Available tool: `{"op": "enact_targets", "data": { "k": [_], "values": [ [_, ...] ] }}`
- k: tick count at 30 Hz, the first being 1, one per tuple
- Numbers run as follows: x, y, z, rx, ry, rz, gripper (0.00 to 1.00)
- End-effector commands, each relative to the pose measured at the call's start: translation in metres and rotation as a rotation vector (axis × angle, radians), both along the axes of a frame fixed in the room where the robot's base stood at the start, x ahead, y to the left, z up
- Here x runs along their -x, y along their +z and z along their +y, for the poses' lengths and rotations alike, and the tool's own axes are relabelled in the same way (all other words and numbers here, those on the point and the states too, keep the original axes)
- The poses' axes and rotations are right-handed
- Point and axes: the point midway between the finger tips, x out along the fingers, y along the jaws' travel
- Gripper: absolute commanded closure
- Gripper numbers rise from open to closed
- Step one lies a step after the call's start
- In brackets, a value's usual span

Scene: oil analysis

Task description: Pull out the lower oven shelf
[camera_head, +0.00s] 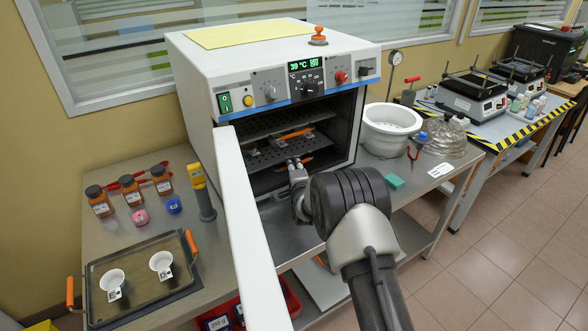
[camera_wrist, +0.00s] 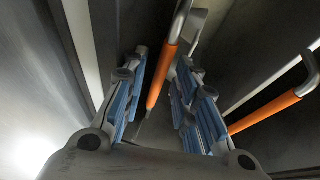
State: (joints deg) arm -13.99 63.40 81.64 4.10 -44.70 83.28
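The oven (camera_head: 270,75) is a white box with its door (camera_head: 250,225) swung open toward me. Inside are dark perforated shelves: an upper one (camera_head: 290,121) and a lower one (camera_head: 262,158). Orange handles show inside, one higher (camera_head: 294,134) and one lower, partly hidden by my gripper (camera_head: 295,163). My gripper is at the oven mouth, at the height of the lower shelf. In the wrist view, the blue-padded fingers (camera_wrist: 160,105) are apart, with an orange handle (camera_wrist: 161,77) in the gap between them. Contact is not clear. A second orange handle (camera_wrist: 264,112) lies to the right, outside the fingers.
The open door stands close left of my arm. A tray (camera_head: 140,250) with orange handles and two white cups, several brown bottles and a grey-yellow tool (camera_head: 201,190) are left.

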Motion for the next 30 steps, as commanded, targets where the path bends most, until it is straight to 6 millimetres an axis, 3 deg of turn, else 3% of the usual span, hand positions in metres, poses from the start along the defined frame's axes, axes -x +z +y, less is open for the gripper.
{"op": "enact_targets", "data": {
  "k": [4,16,30],
  "values": [
    [0.0002,0.0000,0.0000,0.000,0.000,0.000,0.73],
    [0.0004,0.0001,0.0000,0.000,0.000,0.000,1.00],
    [0.0005,0.0000,0.0001,0.000,0.000,0.000,1.00]
  ]
}}
